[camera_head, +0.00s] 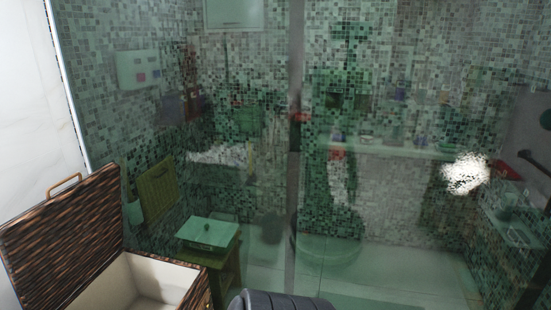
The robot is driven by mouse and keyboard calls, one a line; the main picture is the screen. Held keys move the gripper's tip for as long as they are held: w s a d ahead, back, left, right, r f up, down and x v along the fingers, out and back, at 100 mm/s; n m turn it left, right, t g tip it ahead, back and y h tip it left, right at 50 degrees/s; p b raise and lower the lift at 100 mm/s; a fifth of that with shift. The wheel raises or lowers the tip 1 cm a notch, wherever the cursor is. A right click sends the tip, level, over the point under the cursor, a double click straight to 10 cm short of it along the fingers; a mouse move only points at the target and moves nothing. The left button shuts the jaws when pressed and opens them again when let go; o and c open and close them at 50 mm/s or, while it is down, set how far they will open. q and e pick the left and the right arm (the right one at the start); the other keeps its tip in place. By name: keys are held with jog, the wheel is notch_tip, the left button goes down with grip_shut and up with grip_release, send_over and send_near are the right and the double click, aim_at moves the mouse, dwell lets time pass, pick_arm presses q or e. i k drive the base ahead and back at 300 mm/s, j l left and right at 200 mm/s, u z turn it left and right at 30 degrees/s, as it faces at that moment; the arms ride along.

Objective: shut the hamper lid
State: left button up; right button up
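The hamper (150,283) stands at the lower left, a woven brown box with a cream lining. Its lid (62,238) is open, raised and tilted back to the left, with a small tan handle (64,185) on its upper edge. The inside of the hamper looks empty where it shows; its front and lower part are cut off by the picture's edge. Neither of my grippers shows in the head view.
A green-tinted glass panel (270,190) with reflections stands behind the hamper. Beyond it are a small wooden stand (226,280) with a pale box (208,233) on top, and a mosaic-tiled wall. A dark ribbed rounded object (280,300) shows at the bottom centre.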

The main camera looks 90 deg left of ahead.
aim_at(51, 249)
jog(key=u, duration=4.05)
